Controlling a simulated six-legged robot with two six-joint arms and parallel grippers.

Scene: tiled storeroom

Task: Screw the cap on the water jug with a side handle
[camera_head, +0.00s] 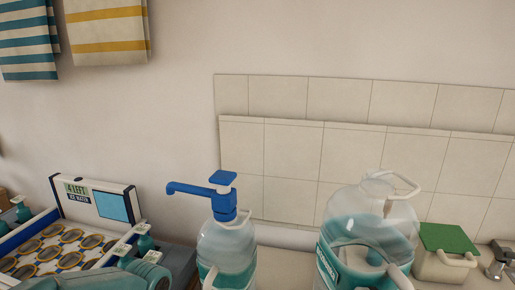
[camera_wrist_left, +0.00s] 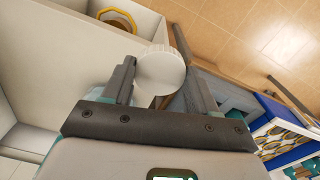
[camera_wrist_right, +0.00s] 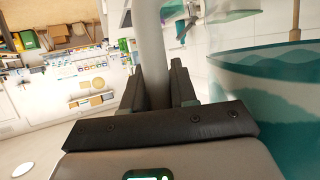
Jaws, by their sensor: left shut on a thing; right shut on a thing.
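In the left wrist view, my left gripper (camera_wrist_left: 155,72) is shut on a white round cap with a ribbed edge (camera_wrist_left: 158,72). In the right wrist view, my right gripper (camera_wrist_right: 157,75) is shut on a pale upright bar (camera_wrist_right: 150,45), which looks like a jug's side handle. A large vessel with teal contents (camera_wrist_right: 275,95) stands right beside it. In the head view, clear jugs with teal water and white handles overlap at the right, one nearer (camera_head: 340,262) and one behind (camera_head: 385,205). I cannot tell which one I hold. Both gripper tips are outside the head view.
A jug with a blue pump (camera_head: 226,250) stands left of the clear jugs. A green-lidded box (camera_head: 447,245) and a metal tap (camera_head: 500,260) are at the right. A display panel (camera_head: 95,205) and a rack of round items (camera_head: 55,250) are at the left.

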